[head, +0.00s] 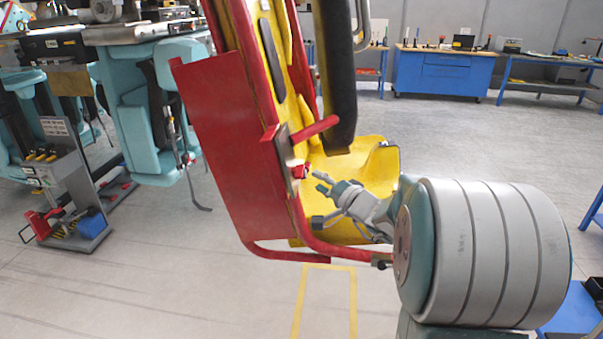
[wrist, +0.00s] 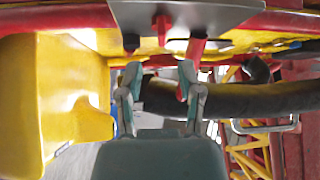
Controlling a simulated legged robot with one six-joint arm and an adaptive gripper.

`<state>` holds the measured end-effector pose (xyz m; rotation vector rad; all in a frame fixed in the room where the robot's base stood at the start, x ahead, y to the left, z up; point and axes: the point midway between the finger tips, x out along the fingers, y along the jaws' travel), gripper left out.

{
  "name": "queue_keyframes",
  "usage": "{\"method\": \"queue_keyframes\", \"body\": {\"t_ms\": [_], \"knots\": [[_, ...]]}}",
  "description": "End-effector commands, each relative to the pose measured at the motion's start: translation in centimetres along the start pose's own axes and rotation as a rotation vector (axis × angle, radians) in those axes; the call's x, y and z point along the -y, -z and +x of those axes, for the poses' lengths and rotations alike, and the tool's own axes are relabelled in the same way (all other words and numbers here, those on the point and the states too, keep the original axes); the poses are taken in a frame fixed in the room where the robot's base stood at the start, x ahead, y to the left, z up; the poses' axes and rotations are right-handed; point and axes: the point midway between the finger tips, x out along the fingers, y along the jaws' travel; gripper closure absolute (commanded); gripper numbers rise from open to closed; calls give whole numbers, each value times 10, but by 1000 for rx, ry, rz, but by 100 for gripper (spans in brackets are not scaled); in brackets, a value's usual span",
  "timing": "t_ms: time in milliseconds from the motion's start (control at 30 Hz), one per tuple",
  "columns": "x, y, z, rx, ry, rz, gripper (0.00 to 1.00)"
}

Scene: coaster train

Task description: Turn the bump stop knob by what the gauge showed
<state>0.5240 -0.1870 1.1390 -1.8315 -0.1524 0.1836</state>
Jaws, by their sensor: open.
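The red bump stop knob (head: 300,170) sits on a grey metal plate (head: 285,158) on the side of the red and yellow seat frame. In the wrist view a small red knob (wrist: 161,28) shows under the plate (wrist: 190,12), beyond my fingertips. My gripper (head: 322,182) is close to the right of the knob and apart from it. In the wrist view its two fingers (wrist: 162,85) are spread with nothing held between them. I cannot make out a gauge or the knob's turn angle.
A red bar (head: 318,128) sticks out just above the knob; it also shows in the wrist view (wrist: 196,47). A black padded restraint (head: 336,80) hangs above my gripper. The yellow seat (head: 375,160) is behind it. Blue workbenches (head: 437,75) stand far back.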

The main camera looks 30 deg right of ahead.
Motion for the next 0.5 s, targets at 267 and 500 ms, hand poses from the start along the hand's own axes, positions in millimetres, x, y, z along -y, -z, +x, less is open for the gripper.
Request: {"method": "queue_keyframes", "body": {"t_ms": [267,500], "knots": [[0,-1,50,3,-1,1,53],[0,-1,66,1,-2,1,53]]}}
